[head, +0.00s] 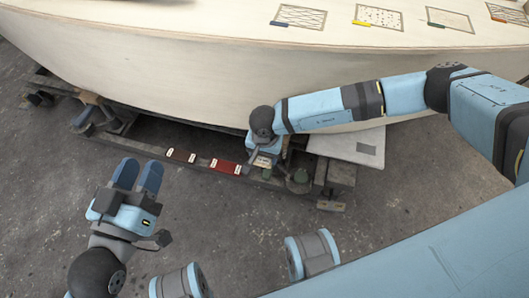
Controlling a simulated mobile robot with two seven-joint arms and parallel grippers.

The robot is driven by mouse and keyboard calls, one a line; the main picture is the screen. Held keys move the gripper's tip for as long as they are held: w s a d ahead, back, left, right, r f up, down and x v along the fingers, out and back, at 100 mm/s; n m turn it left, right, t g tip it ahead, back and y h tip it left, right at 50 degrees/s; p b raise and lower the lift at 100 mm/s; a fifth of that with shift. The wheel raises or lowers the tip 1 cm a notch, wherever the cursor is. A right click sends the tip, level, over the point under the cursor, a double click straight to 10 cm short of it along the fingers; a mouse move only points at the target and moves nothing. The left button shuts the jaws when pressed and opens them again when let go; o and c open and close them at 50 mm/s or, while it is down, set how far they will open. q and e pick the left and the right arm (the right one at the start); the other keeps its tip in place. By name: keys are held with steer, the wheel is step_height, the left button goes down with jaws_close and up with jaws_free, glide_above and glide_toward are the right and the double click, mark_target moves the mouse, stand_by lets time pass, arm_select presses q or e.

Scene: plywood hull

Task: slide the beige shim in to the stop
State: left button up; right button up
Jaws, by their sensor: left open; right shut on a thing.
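The beige shim (263,161) shows as a small pale patch low on the cradle under the hull, right of the red block. My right gripper (261,167) points down there and is shut on it. The gripper and wrist cover much of the shim, so how far in it sits and its stop cannot be made out. My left gripper (138,176) is open and empty over the floor at the left, apart from the cradle, its two blue fingers pointing up the picture.
A dark brown block (181,155) and a red block (226,167) lie along the cradle beam, left of my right gripper. The pale plywood hull (150,65) hangs close above. A pale panel (345,148) is to the right. The grey floor (75,185) is open in front.

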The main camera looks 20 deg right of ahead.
steer(key=shift+f+b, duration=1.1)
steer(key=shift+f, duration=0.6)
steer(key=shift+f+b, duration=0.45)
steer(key=shift+f, duration=0.4)
arm_select(q)
steer(key=shift+w+a+f+m+h+b, duration=0.15)
steer(key=shift+w+a+f+m+b, duration=0.25)
steer(key=shift+f+m+b, duration=0.55)
steer(key=shift+w+a+f+m+h+b, duration=0.15)
steer(key=shift+w+f+m+b, duration=0.45)
steer(key=shift+b, duration=0.6)
steer(key=shift+w+a+f+m+h+b, duration=0.1)
steer(key=shift+w+a+f+m+b, duration=0.25)
steer(key=shift+f+m+b, duration=0.6)
arm_select(e)
step_height(320, 180, down, 11)
steer(key=shift+r, duration=0.2)
arm_select(q)
steer(key=shift+r, duration=0.2)
